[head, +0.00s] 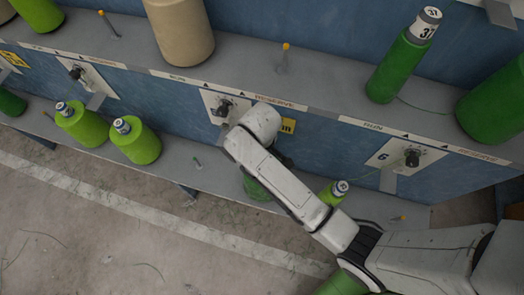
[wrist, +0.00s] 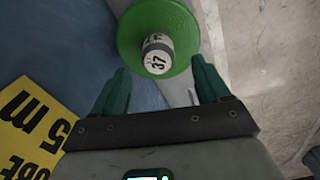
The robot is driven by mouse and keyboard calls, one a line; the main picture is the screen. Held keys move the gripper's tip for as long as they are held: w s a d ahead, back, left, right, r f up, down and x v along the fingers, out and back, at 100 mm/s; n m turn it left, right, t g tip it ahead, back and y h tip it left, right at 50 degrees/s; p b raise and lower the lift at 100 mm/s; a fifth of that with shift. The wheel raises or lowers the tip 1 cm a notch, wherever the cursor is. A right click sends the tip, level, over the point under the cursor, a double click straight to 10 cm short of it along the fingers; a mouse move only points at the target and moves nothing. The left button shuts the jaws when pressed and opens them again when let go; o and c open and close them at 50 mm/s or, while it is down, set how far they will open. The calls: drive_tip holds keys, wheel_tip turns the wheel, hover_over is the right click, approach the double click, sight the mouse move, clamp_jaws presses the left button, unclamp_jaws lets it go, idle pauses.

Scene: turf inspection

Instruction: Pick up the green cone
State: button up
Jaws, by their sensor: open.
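In the wrist view a green cone (wrist: 182,57) stands just beyond my gripper (wrist: 160,80), seen from its top end, with a white and dark label reading 37 on its tip. My gripper's two dark green fingers are open, one to each side and short of the cone, and nothing is held. In the head view a green cone (head: 256,188) shows on the lower shelf, mostly hidden behind my arm; it looks like the same one. My gripper's fingers are hidden there. Another green cone labelled 37 (head: 395,69) stands on the upper shelf.
Lime cones (head: 82,125) stand on the lower shelf at left; another (head: 334,193) is beside my arm. A tan cone (head: 180,32) is on the upper shelf (head: 235,55). Black knobs (head: 222,107) stick out from the blue panel. A yellow sign (wrist: 30,125) is beside my gripper.

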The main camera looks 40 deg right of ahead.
drive_tip(key=f, duration=0.5)
drive_tip(key=shift+s+d, duration=0.15)
drive_tip(key=shift+s, duration=0.05)
clamp_jaws()
idle(0.5)
drive_tip(key=shift+w+r, duration=0.1)
drive_tip(key=shift+r, duration=0.1)
